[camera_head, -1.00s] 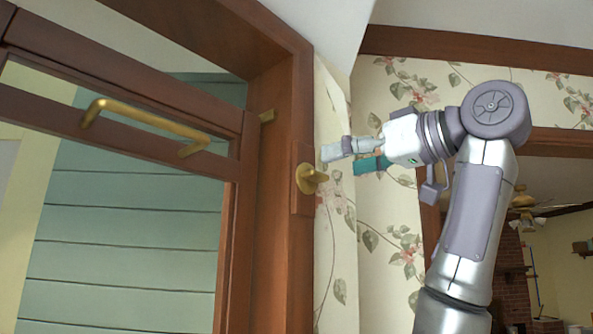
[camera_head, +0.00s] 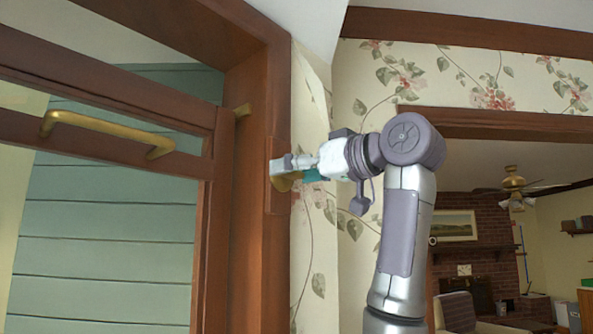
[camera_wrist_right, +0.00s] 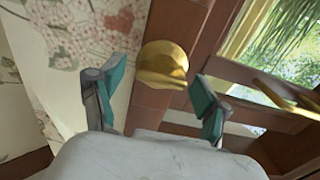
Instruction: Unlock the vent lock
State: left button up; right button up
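The vent lock is a brass turn-piece (camera_head: 284,184) on a wooden plate on the window's right frame post, partly hidden by my right gripper in the head view. In the right wrist view the rounded brass lock (camera_wrist_right: 162,62) lies just beyond and between the fingertips. My right gripper (camera_head: 291,171) reaches in from the right at the lock. Its teal-padded fingers (camera_wrist_right: 157,95) are spread apart with nothing gripped between them. Whether a finger touches the lock cannot be told. My left gripper is not in view.
The wooden window frame (camera_head: 247,240) stands around the lock. A brass bar handle (camera_head: 105,130) crosses the sash at left. Floral wallpaper (camera_head: 318,250) is close on the right. An opening shows a room with a brick fireplace (camera_head: 488,250).

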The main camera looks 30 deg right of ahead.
jog(key=shift+a, duration=0.15)
jog(key=c, duration=0.9)
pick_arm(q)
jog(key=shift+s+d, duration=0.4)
pick_arm(e)
jog(key=shift+c, duration=0.2)
